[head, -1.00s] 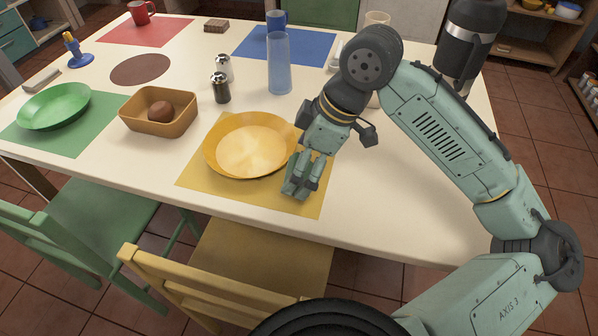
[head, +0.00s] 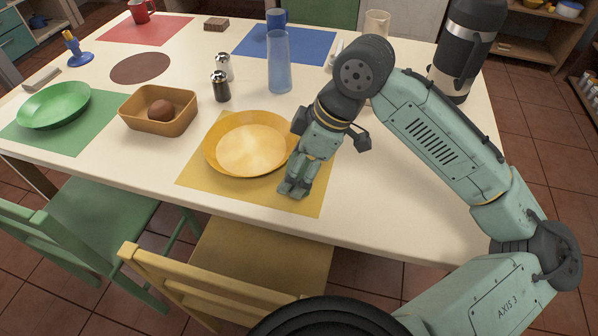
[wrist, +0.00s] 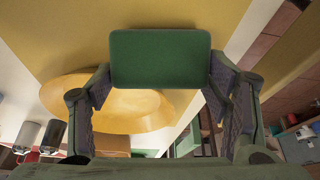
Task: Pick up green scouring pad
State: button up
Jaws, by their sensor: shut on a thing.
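The green scouring pad (wrist: 160,58) shows in the wrist view as a dark green rounded rectangle between my two fingertips. My gripper (wrist: 160,76) is shut on it, with one finger at each short side. In the head view my gripper (head: 294,188) points down at the right part of the yellow placemat (head: 309,205), just right of the yellow plate (head: 250,148). The pad is hidden behind the fingers there. I cannot tell whether it still touches the placemat.
The yellow plate's rim is close to my gripper on the left. A blue glass (head: 279,64), two shakers (head: 221,86) and a brown tray (head: 157,124) stand farther left and back. A yellow chair (head: 210,285) is at the front edge. The counter right of the placemat is clear.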

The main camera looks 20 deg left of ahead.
aim_at(287, 169)
jog(key=shift+c, duration=0.6)
jog(key=shift+r, duration=0.6)
notch_tip(287, 169, up, 2)
jog(key=shift+r, duration=0.1)
jog(key=s+d+b, duration=0.2)
jog(key=s, duration=0.5)
jog(key=s+d+r+b, duration=0.1)
jog(key=s+d+b, duration=0.1)
jog(key=s, duration=0.6)
jog(key=shift+s+r, duration=0.25)
jog(key=shift+r, duration=0.05)
